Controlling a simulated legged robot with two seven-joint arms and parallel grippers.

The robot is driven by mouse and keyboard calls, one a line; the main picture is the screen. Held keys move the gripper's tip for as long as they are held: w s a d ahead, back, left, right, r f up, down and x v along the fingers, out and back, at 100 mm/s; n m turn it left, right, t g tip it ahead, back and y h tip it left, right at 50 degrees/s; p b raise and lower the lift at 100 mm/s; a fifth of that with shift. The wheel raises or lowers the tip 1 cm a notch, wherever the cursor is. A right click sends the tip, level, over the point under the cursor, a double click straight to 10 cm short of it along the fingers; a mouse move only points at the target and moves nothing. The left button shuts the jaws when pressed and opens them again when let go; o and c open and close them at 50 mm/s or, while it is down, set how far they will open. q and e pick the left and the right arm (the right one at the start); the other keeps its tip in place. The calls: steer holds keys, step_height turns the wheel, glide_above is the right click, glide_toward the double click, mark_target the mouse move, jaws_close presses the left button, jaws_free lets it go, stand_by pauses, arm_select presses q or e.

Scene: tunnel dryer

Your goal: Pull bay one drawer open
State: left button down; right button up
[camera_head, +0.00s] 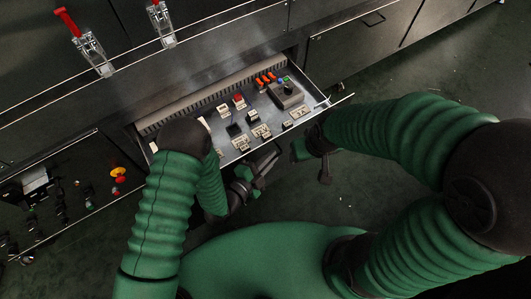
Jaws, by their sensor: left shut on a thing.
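The open drawer (321,105) stands out from the dark cabinet front, with its inside visible from above. Its front edge runs from lower left to upper right. My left gripper (262,172) is at the outer side of that edge, near its middle, shut on what seems to be the drawer's handle; the handle itself is mostly hidden by the fingers. My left arm covers the drawer's left front corner. My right gripper (312,160) is just outside the drawer front, right of the left one; I cannot tell whether its fingers are apart.
The drawer holds switches, a red button (239,100) and a dark joystick box (286,93). Red-handled clamps (68,22) stand on the cabinet above. Another drawer with a yellow-red button (118,173) lies at left. A closed handled panel (345,38) is at right. Green floor at right is clear.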

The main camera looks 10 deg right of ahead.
arm_select(q)
steer(key=shift+s+f, duration=0.1)
steer(key=shift+s, duration=0.2)
steer(key=c, duration=1.8)
jaws_free()
steer(key=p+v, duration=0.4)
steer(key=v, duration=1.2)
steer(key=shift+s+a, duration=0.25)
steer(key=shift+a, duration=0.05)
steer(key=shift+p, duration=0.35)
